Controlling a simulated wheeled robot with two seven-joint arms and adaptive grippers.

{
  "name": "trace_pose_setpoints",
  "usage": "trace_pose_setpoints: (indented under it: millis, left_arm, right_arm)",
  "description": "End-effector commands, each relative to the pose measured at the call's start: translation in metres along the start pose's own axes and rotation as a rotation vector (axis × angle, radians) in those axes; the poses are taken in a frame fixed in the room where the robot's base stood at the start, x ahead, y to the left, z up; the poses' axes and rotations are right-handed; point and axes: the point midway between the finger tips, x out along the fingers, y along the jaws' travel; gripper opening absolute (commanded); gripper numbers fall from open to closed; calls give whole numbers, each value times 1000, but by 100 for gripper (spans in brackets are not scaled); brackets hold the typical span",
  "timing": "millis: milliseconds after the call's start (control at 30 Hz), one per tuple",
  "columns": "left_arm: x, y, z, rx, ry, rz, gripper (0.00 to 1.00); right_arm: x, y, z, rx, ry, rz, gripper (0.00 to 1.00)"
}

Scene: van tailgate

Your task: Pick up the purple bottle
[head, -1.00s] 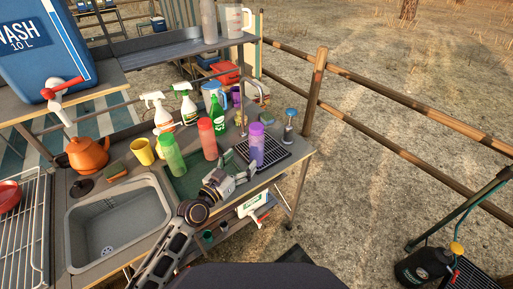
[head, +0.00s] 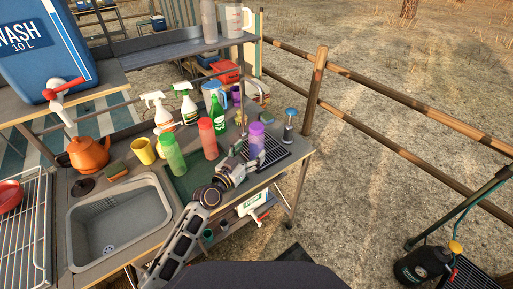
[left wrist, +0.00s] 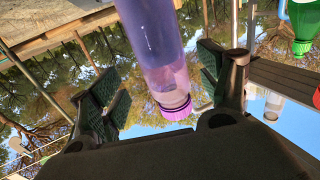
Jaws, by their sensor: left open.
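The purple bottle (head: 256,138) stands upright near the right end of the counter, beside a black grate. My left gripper (head: 250,158) is at the bottle and covers its lower part in the head view. In the left wrist view the purple bottle (left wrist: 160,50) shows upside down between the two open fingers of my left gripper (left wrist: 165,90). A gap shows on each side of the bottle, so the fingers look apart from it. My right gripper is not in view.
A red bottle (head: 208,138) and a light green bottle (head: 172,153) stand left of the purple one, with a dark green bottle (head: 218,113) behind. A blue-topped item (head: 289,125) stands to the right. A sink (head: 118,222) lies at left.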

Motion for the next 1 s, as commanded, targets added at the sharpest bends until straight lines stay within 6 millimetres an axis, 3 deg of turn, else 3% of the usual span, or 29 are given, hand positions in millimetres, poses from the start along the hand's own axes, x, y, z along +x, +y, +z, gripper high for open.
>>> trace_pose_setpoints:
  millis: [267,700,1000]
  left_arm:
    - [11,-2,2,-2,1,0,77]
    - [47,-4,8,0,1,0,77]
    - [52,-4,8,-1,0,0,77]
  right_arm:
    - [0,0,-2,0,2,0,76]
    - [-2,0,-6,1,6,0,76]
    - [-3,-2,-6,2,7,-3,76]
